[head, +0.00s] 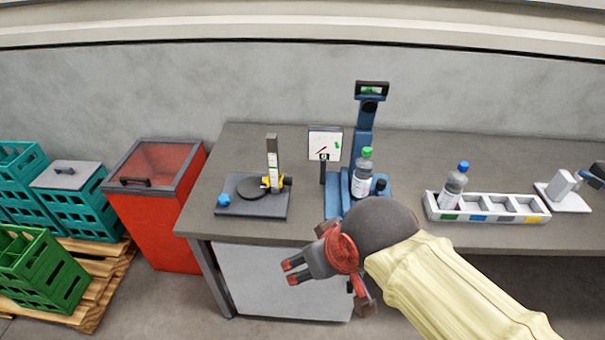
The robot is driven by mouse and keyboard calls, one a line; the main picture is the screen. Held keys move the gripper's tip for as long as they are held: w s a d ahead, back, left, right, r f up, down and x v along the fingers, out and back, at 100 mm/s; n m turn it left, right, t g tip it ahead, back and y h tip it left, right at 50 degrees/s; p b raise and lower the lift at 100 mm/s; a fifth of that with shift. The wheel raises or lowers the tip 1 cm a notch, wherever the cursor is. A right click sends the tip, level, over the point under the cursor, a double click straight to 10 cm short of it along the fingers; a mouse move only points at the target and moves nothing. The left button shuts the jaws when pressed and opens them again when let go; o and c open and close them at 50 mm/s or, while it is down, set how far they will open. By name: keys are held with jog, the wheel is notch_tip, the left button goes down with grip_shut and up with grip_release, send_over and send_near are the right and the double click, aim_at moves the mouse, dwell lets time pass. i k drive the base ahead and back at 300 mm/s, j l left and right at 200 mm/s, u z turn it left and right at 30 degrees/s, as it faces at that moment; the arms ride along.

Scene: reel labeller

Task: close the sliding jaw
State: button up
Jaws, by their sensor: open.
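A blue upright bench device (362,135) stands at the middle of the grey table. A clear bottle with a green cap and white label (361,180) stands upright at its base. A short dark knob-like part (380,186) is just right of the bottle. I cannot make out the sliding jaw for certain; it may be by the bottle, where detail is small. My gripper (291,270) is open and empty, in front of the table's front edge, left of and nearer than the device. My arm hides part of the device's front.
A dial on a post (325,144) stands left of the device, then a dark plate (252,206) with a yellow-and-grey gauge and blue knob. A white compartment tray (487,219) holds a blue-capped bottle (454,184). A red bin (158,200) and crates stand at left.

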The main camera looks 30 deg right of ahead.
aim_at(381, 183)
jog(key=z, duration=1.2)
